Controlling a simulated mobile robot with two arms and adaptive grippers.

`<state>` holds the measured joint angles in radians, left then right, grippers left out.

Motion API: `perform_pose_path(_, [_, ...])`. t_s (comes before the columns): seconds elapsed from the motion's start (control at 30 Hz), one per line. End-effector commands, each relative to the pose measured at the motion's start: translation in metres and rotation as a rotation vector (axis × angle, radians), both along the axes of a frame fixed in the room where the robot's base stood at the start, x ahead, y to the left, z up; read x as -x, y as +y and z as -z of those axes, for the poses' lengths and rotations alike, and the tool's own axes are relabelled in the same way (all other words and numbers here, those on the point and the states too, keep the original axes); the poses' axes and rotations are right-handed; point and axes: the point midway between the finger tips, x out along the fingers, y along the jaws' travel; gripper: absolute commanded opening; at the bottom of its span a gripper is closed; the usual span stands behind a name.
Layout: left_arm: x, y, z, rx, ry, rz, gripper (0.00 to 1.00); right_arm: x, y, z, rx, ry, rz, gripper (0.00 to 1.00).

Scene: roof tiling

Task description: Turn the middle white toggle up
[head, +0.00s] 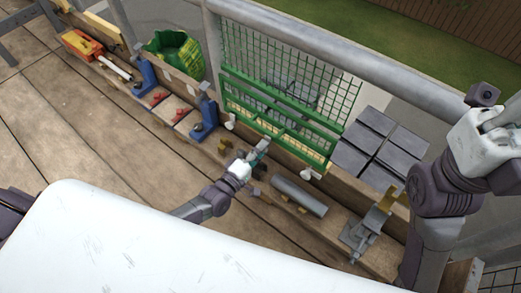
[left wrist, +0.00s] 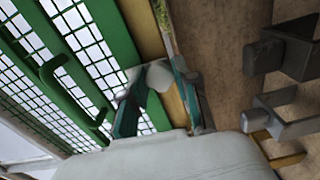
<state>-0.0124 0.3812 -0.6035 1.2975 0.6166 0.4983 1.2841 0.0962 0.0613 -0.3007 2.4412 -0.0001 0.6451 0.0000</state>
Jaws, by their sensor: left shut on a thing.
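A green mesh frame (head: 270,112) stands along the back of the bench, with white toggles at its lower edge. The left white toggle (head: 230,122) and the right white toggle (head: 306,174) are clear of my grippers. My left gripper (head: 261,152) is at the frame's lower edge between those two. In the left wrist view its teal fingers (left wrist: 160,98) are shut on the middle white toggle (left wrist: 160,76), whose rounded white top shows between them. Its exact tilt is hard to tell. My right arm is at the right of the head view; its fingertips do not show.
Grey tiles (head: 380,150) lie right of the frame. A grey cylinder (head: 299,196) and a metal clamp (head: 367,228) are on the bench near my left gripper. Blue brackets (head: 205,118), a green bag (head: 175,52) and an orange toolbox (head: 82,44) stand farther left.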

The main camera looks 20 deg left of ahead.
Motion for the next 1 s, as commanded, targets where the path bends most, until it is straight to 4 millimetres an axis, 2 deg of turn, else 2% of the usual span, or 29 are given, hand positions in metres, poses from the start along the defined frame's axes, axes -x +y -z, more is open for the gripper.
perform_pose_path(0.67, [0.0010, 0.0005, 0.0016, 0.058, 0.025, 0.000, 0.00, 0.0016, -0.0011, -0.0027, -0.009, -0.009, 0.000, 0.00])
perform_pose_path(0.7, [0.0009, 0.0005, 0.0016, 0.058, 0.025, 0.000, 0.34, 0.0016, -0.0011, -0.0026, -0.009, -0.009, 0.000, 0.00])
perform_pose_path(0.8, [0.0008, 0.0005, 0.0014, 0.058, 0.025, 0.000, 0.50, 0.0015, -0.0012, -0.0026, -0.009, -0.009, 0.000, 0.00])
perform_pose_path(0.83, [0.0007, 0.0004, 0.0013, 0.057, 0.024, 0.000, 0.55, 0.0015, -0.0012, -0.0025, -0.009, -0.009, 0.000, 0.00])
perform_pose_path(1.0, [0.0003, 0.0003, 0.0007, 0.058, 0.023, 0.000, 0.55, 0.0014, -0.0011, -0.0023, -0.009, -0.008, 0.000, 0.00])
